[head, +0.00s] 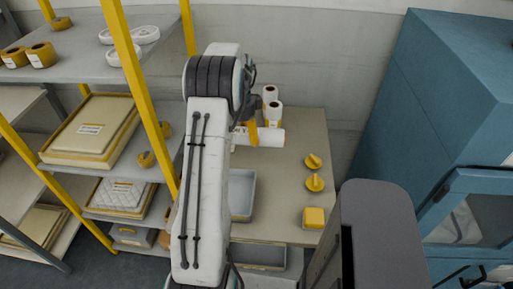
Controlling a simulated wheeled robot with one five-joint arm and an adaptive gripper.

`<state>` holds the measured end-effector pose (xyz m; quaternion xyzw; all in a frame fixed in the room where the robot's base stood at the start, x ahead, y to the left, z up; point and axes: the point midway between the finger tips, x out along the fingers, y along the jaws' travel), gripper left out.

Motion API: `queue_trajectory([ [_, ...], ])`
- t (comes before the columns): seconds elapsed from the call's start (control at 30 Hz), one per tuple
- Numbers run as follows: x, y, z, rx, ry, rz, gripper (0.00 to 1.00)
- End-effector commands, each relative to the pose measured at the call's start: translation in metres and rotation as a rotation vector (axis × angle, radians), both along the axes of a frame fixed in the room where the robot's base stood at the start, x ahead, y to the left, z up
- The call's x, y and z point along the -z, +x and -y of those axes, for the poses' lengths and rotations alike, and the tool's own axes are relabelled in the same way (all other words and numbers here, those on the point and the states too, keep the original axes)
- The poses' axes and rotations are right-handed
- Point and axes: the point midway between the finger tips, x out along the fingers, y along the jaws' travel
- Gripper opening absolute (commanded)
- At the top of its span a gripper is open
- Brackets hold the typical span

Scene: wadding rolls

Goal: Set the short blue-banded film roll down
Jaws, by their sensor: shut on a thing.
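My gripper (252,133) is above the back left part of the grey table (295,165), partly hidden behind my arm. It is shut on a white film roll (271,137), which is held lying on its side and points to the right. I cannot make out a blue band on it from here. I cannot tell whether the roll touches the table.
Two white rolls (274,112) stand upright behind the held roll. Two yellow knob-like items (315,183) and a yellow block (314,217) sit along the right side. A grey tray (242,207) lies in front. Yellow-posted shelves (140,75) stand left, a blue cabinet (415,100) right.

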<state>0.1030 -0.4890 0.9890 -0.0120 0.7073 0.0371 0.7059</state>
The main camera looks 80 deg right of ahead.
Motion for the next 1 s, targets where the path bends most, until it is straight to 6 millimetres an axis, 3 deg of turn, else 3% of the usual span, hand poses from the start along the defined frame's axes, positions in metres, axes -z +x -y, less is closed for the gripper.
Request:
queue_trajectory([
  [0.4,0.052,0.0,0.0,-0.001,0.002,0.0,0.4],
  [1.0,0.096,0.0,0.0,-0.001,0.0,0.0,0.4],
])
